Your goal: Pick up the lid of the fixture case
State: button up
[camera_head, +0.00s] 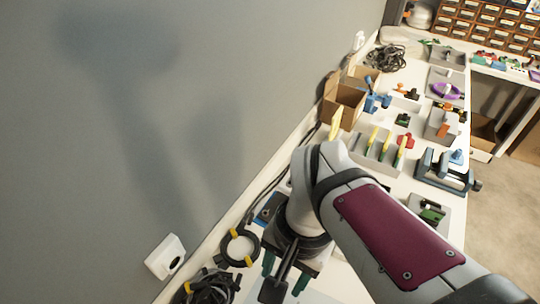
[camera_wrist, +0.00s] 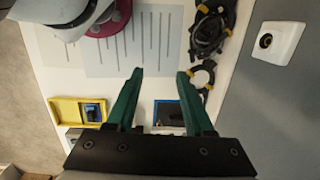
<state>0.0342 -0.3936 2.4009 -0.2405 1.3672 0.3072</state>
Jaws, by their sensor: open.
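My gripper (camera_head: 284,276) is low over the near end of the bench in the head view. In the wrist view its two dark green fingers (camera_wrist: 160,73) are spread apart with nothing held between them. A blue-edged flat item (camera_wrist: 168,113) lies on the white surface, seen between the fingers and partly hidden by the gripper body. A yellow tray-like case (camera_wrist: 66,108) with a dark blue piece (camera_wrist: 93,112) in it lies left of the fingers. I cannot tell which of these, if any, is the fixture case or its lid.
Black cable coils with yellow clips (camera_wrist: 211,30) lie right of the fingers, near the wall socket (camera_wrist: 279,42). A grey slotted sheet (camera_wrist: 135,45) lies beyond the fingertips. In the head view, cardboard boxes (camera_head: 343,105), a slotted grey rack (camera_head: 362,149) and a blue vise (camera_head: 445,172) crowd the farther bench.

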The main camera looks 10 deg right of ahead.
jog(key=w+d+f+m+h, duration=0.1)
jog(key=w+d+f+m, duration=0.15)
jog(key=w+m, duration=0.45)
jog(key=w+d+f+m, duration=0.1)
jog(key=w+d+m, duration=0.35)
jog(key=w, duration=0.45)
jog(key=w+d+f+m+h, duration=0.1)
jog(key=w+d+m, duration=0.2)
jog(key=w+m, duration=0.45)
jog(key=f, duration=1.1)
jog(key=w+f, duration=0.1)
jog(key=f, duration=0.4)
jog(key=shift+a+f, duration=0.1)
jog(key=shift+f, duration=0.05)
grip_shut()
